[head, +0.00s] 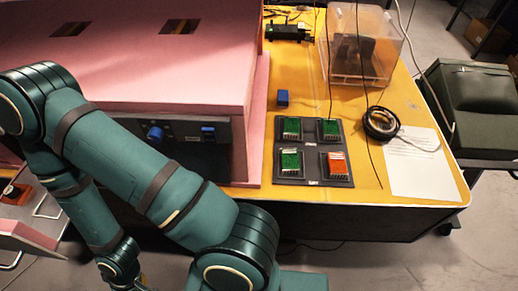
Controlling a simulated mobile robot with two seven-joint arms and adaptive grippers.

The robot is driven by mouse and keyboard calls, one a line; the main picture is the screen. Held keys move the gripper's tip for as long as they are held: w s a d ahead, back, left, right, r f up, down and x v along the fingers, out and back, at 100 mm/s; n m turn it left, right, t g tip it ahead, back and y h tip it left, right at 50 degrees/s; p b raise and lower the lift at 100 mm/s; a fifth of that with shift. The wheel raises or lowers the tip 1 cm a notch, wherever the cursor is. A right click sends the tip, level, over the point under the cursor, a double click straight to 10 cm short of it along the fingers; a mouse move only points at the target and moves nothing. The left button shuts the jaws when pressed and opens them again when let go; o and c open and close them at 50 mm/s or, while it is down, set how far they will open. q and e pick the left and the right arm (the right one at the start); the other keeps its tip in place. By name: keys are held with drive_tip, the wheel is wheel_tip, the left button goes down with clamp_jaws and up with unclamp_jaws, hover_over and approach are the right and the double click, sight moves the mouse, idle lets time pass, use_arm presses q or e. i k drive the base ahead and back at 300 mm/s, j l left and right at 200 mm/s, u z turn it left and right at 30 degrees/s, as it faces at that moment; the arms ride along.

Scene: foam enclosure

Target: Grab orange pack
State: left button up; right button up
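The orange pack (335,163) sits in the front right slot of a dark grey tray (313,155) on the yellow table top. Green packs fill the other slots: back left (292,128), back right (330,129) and front left (290,161). One teal arm of mine crosses the left and lower part of the head view, bent, with its far end pointing down at the bottom edge. No gripper fingers show clearly, and nothing of mine touches the tray or packs.
A large pink foam enclosure (150,75) stands left of the tray. A small blue block (283,97), a black cable coil (381,123), a white paper sheet (415,165) and a clear box (362,50) are on the table. Thin cables hang near the tray.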

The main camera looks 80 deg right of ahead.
sight(337, 167)
drive_tip(key=j+z, duration=0.25)
drive_tip(key=z, duration=0.2)
drive_tip(key=k+j+z, duration=0.1)
drive_tip(key=z, duration=0.35)
drive_tip(key=j, duration=0.1)
